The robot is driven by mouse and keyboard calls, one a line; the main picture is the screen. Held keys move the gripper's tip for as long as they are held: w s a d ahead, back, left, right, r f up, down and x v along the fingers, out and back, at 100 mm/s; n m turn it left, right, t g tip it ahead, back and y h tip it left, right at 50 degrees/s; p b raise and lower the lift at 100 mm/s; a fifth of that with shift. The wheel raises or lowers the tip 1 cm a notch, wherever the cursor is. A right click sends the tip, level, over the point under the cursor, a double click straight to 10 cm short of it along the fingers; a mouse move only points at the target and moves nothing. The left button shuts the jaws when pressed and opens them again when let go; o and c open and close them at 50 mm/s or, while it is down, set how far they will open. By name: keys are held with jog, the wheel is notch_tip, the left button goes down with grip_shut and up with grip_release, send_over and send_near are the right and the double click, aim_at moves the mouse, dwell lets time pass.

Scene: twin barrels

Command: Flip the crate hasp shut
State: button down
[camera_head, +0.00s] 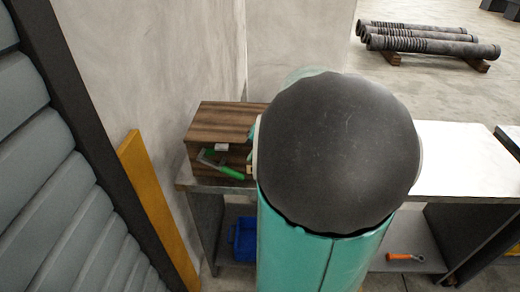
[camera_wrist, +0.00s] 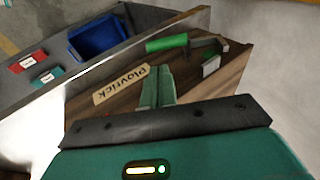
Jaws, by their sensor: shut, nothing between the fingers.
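The brown wooden crate (camera_head: 225,118) sits at the left end of the bench; it fills the middle of the wrist view (camera_wrist: 222,88). A hasp with a green handle (camera_head: 230,172) and grey metal arm is on its front, also seen in the wrist view (camera_wrist: 166,43). The handle juts outward past the crate's edge. A small pale block (camera_wrist: 211,65) is beside the metal arm. My gripper (camera_wrist: 160,72) is shut and empty, its teal fingers over the crate, apart from the handle in the picture. In the head view my arm hides the gripper.
The bench (camera_head: 460,160) runs right. Below are a blue bin (camera_head: 243,240) and an orange-handled tool (camera_head: 405,257). Red (camera_wrist: 27,61) and teal (camera_wrist: 46,76) boxes show beside the bin. A wall stands behind the crate.

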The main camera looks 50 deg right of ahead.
aim_at(238, 173)
jog(key=x, duration=0.8)
